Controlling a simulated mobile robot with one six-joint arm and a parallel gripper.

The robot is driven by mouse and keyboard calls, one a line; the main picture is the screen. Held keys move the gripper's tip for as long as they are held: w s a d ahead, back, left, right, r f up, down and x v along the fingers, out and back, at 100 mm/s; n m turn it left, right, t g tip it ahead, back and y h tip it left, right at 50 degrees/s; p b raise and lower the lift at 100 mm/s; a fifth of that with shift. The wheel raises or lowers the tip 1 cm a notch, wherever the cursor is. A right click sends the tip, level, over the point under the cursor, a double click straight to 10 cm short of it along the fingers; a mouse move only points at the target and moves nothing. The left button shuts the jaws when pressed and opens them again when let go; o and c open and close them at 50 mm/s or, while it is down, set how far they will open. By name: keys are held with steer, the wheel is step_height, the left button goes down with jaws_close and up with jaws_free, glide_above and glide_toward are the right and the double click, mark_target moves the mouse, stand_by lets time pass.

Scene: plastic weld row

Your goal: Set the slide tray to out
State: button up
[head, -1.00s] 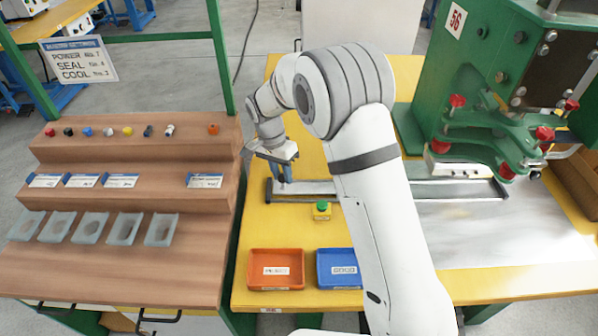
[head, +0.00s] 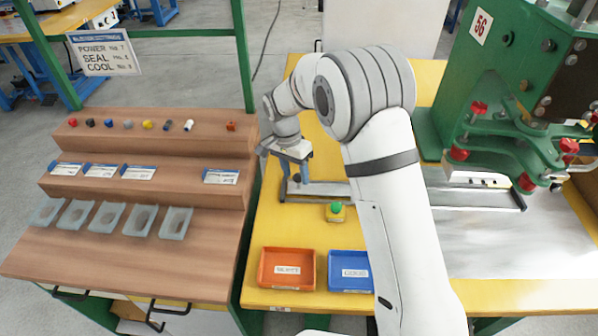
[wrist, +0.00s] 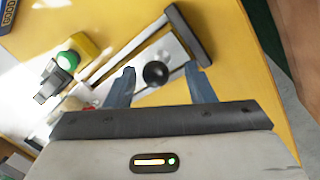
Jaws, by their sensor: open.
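The slide tray is a pale grey plate between dark rails (head: 465,208), lying on the yellow table and running from left of my arm toward the green press. Its left end has a dark end bar, also seen in the wrist view (wrist: 188,35). A round black knob (wrist: 155,74) stands near that end; it also shows in the head view (head: 297,178). My gripper (wrist: 160,71) is open, with one blue-grey finger on each side of the knob and visible gaps. In the head view my gripper (head: 296,175) is over the tray's left end. My arm hides part of the tray.
A green button on a yellow box (head: 336,212) stands just in front of the tray. An orange bin (head: 287,269) and a blue bin (head: 348,271) sit at the table's front. The green press (head: 450,100) with red knobs stands right. A stepped wooden rack (head: 150,190) is left.

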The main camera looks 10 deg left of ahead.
step_height(320, 180, up, 8)
steer(key=a, duration=0.1)
steer(key=shift+w+a+f, duration=0.2)
steer(key=shift+w, duration=0.1)
steer(key=shift+d, duration=0.1)
steer(key=s+d+r+n+y+p, duration=0.1)
steer(key=s+d+r, duration=0.25)
steer(key=d, duration=0.25)
steer(key=s+d+r+n+t, duration=0.1)
steer(key=s+d+r, duration=0.1)
steer(key=d+r, duration=0.35)
steer(key=s+d+r+n+y+p, duration=0.1)
steer(key=s+d+r, duration=0.2)
steer(key=d, duration=0.3)
steer(key=s+d+n+t+p, duration=0.1)
steer(key=s+d+n+t, duration=0.1)
steer(key=s+d, duration=0.9)
steer(key=shift+s+r+t+p, duration=0.3)
steer(key=shift+s+r+p, duration=0.15)
steer(key=shift+s, duration=2.35)
steer(key=shift+d, duration=0.1)
